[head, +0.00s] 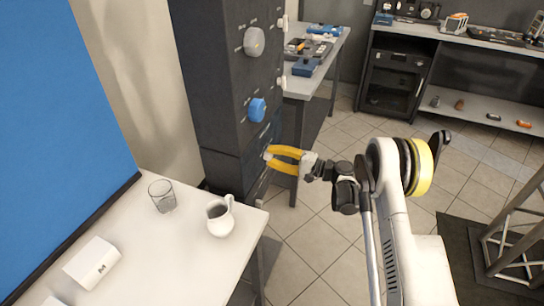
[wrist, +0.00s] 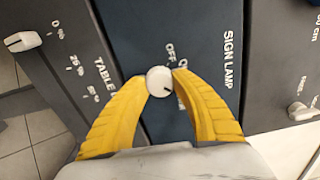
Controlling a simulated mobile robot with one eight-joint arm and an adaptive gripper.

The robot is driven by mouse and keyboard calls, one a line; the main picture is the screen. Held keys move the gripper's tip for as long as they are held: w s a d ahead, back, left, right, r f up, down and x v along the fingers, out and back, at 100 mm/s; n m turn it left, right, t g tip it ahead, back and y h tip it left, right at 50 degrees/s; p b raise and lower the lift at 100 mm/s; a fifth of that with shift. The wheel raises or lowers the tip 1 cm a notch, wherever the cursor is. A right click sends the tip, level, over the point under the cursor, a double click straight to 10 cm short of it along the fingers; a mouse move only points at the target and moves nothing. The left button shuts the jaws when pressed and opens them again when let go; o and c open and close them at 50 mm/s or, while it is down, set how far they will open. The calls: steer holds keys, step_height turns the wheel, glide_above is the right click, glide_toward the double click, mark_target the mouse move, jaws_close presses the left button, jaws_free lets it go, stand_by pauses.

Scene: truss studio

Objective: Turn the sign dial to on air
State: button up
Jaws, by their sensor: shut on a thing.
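The sign dial (wrist: 159,80) is a small, round white knob with a dark pointer mark near its edge, on a dark blue panel marked SIGN LAMP (wrist: 205,30). The letters OFF show just beside it; a second label starting with O is partly hidden by a finger. My gripper (wrist: 160,84) has yellow fingers shut on the dial, one on each side. In the head view my gripper (head: 267,154) reaches the lower part of the dark cabinet (head: 215,80), and the dial is too small there to read.
A grey knob (head: 254,41) and a blue knob (head: 257,109) sit higher on the cabinet. A white table (head: 165,235) at lower left holds a glass (head: 161,196), a jug (head: 220,217) and a white box (head: 92,262). Tiled floor lies open behind.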

steer(key=shift+m, duration=0.6)
steer(key=o, duration=1.2)
steer(key=shift+d, duration=0.1)
steer(key=v, duration=1.1)
steer(key=shift+s+d+r, duration=0.1)
steer(key=shift+s+d, duration=0.05)
steer(key=shift+d, duration=0.25)
steer(key=shift+r, duration=0.1)
